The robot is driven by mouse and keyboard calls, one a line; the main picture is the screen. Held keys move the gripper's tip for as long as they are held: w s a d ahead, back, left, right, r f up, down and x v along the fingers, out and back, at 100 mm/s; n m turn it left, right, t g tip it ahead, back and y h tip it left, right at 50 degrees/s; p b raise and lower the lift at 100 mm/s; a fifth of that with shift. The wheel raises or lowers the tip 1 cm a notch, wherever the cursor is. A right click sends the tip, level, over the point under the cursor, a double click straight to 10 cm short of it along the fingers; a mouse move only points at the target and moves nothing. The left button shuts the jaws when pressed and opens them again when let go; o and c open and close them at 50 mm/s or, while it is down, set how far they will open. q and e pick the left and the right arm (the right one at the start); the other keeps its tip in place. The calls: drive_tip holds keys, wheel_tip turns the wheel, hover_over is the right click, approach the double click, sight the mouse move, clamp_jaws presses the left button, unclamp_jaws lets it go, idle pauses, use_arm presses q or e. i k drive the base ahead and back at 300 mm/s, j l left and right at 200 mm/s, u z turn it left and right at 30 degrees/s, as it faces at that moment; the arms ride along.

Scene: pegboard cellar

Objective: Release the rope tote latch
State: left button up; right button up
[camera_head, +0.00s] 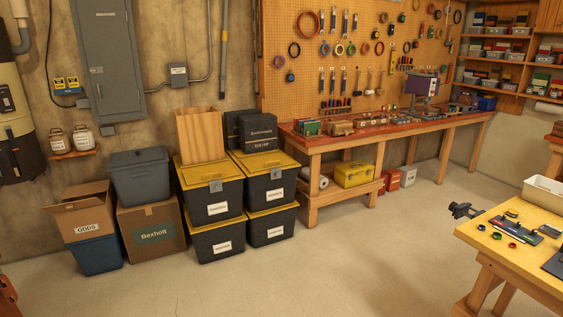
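Several black totes with yellow lids stand in two stacks against the wall. The upper left tote (195,207) has a grey latch (215,186) at its front lid edge and a white label (217,208). The upper right tote (255,186) also has a grey latch (276,173) and a label (273,195). Both latches look down against the fronts. A lower left tote (205,246) and a lower right tote (258,230) sit beneath. The label writing is too small to tell which is the rope tote. Neither of my grippers is in view.
A wooden box (200,135) and dark cases (258,132) stand on the upper lids. Cardboard boxes (153,232) and a grey bin (139,175) are left of the totes. A workbench (335,145) stands right, a yellow-topped table (485,232) nearer. The floor in front is clear.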

sight(276, 174)
drive_tip(key=i, duration=3.3)
drive_tip(key=i+u, duration=0.15)
drive_tip(key=i, duration=0.55)
drive_tip(key=i+l+u, duration=0.15)
drive_tip(key=i, duration=0.55)
drive_tip(key=l, duration=0.1)
